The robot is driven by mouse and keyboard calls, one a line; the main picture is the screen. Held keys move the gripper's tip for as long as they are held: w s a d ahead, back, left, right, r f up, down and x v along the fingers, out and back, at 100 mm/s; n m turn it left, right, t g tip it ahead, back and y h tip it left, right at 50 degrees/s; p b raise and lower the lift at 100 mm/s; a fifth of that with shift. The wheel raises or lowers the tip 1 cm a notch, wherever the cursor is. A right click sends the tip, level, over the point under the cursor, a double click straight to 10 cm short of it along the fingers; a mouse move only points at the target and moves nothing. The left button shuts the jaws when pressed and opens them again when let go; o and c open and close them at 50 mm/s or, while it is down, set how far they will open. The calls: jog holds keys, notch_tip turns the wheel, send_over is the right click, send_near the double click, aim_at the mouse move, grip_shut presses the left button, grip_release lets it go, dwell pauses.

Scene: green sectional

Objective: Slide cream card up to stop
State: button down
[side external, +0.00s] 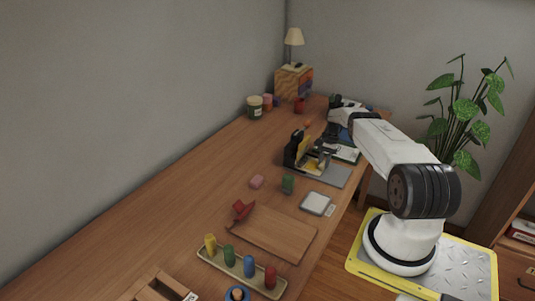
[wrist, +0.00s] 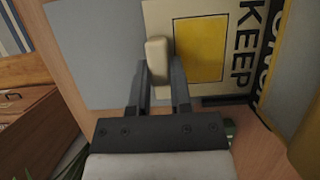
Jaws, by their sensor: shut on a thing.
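In the wrist view, the cream card (wrist: 215,18) has a yellow rectangle and the black word KEEP. A rounded cream tab (wrist: 156,65) stands at its left edge; whether the two are joined cannot be told. My gripper (wrist: 160,80) is shut on this tab, one dark finger on each side. A grey surface (wrist: 90,50) lies left of the card. No stop can be made out clearly. In the side view, my arm reaches to the far right part of the desk, and its fingers are not clear there.
A black stand with yellow parts (side external: 296,150) is on a grey plate (side external: 333,174) near the arm. A green block (side external: 288,184), a pink block (side external: 257,181) and a white square dish (side external: 316,203) stand closer. A peg tray (side external: 238,274) lies in front.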

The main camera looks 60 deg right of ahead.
jog(key=shift+c, duration=2.3)
grip_release()
jog(key=shift+v, duration=2.65)
notch_tip(320, 180, up, 7)
jog(key=shift+f, duration=0.15)
jog(key=shift+w+a, duration=0.1)
